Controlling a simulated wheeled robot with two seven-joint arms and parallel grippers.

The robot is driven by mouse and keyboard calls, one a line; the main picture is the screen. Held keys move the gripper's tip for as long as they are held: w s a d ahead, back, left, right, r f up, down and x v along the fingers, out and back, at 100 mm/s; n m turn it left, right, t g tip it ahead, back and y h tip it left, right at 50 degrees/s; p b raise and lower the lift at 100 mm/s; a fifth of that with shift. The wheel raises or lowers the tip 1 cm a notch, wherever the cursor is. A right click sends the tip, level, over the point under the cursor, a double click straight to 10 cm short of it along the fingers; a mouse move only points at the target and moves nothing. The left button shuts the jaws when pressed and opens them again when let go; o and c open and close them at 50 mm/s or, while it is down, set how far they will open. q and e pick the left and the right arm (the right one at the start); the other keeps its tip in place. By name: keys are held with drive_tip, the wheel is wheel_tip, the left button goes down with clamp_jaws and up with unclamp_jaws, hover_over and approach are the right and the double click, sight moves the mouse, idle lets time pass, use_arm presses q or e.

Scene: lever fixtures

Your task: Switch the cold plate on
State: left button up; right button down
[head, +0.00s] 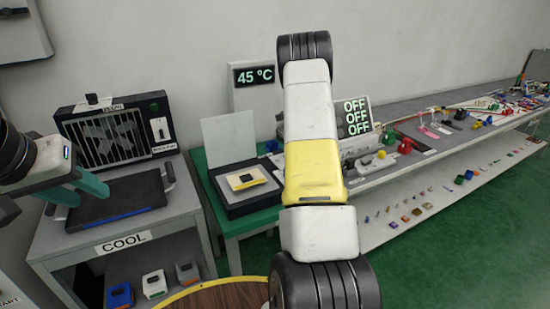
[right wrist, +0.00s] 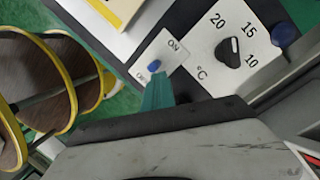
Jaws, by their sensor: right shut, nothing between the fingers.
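The cold plate is a black box with a pale top (head: 223,178) on a green table, with a raised white panel behind it. In the right wrist view its panel shows a small blue switch lever (right wrist: 154,66) between the marks ON and OFF, nearer OFF. My right gripper (right wrist: 157,90) is shut and empty, its teal tip just beside the switch; I cannot tell if they touch. My own arm hides this gripper in the head view. My left gripper (head: 82,192) appears open above a black tray (head: 128,202) on the grey COOL table.
A black dial (right wrist: 230,52) marked 10, 15, 20 °C and a blue knob (right wrist: 285,34) lie near the switch. A yellow-edged block (head: 247,179) rests on the plate. A display (head: 254,75) reads 45 °C; another (head: 357,117) reads OFF. A fan unit (head: 117,131) stands left.

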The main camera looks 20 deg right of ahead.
drive_tip(key=shift+w+a+g, duration=0.1)
drive_tip(key=shift+w+g, duration=0.25)
drive_tip(key=shift+g, duration=0.05)
drive_tip(key=shift+w, duration=0.1)
drive_tip(key=shift+w+a, duration=0.1)
drive_tip(key=shift+w, duration=0.2)
drive_tip(key=shift+v, duration=0.8)
drive_tip(key=shift+s+a, duration=0.1)
drive_tip(key=shift+s, duration=0.05)
